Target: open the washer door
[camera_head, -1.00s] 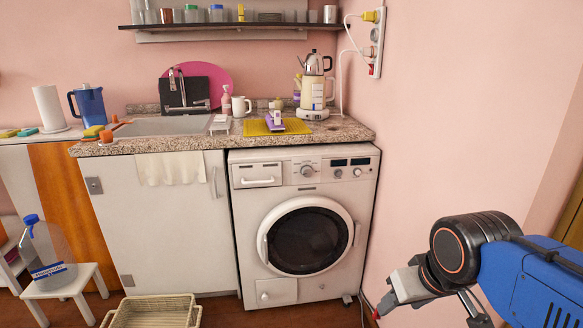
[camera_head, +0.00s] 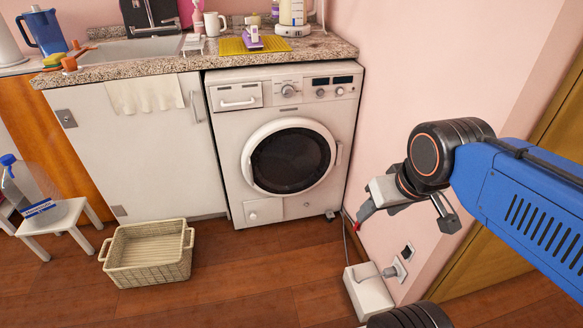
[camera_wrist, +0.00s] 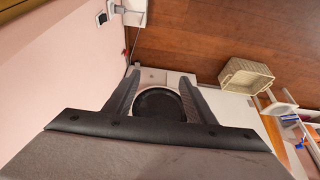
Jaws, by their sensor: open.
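The white front-loading washer (camera_head: 229,137) stands under the granite counter against the pink right wall. Its round door (camera_head: 290,160) has a white rim and dark glass and looks shut. A handle (camera_head: 338,155) shows at the right side of the rim. My gripper (camera_head: 362,222) is at the right of the head view, apart from the washer, pointing left and down. In the wrist view my gripper (camera_wrist: 160,88) shows two spread fingers with nothing between them. The dark door glass (camera_wrist: 157,104) appears beyond and between the fingers there.
A wicker basket (camera_head: 148,258) sits on the floor left of the washer. A white stool (camera_head: 62,222) with a water bottle stands farther left. A white box (camera_head: 368,292) with a cable lies by the right wall. Wooden floor (camera_head: 260,275) before the washer is clear.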

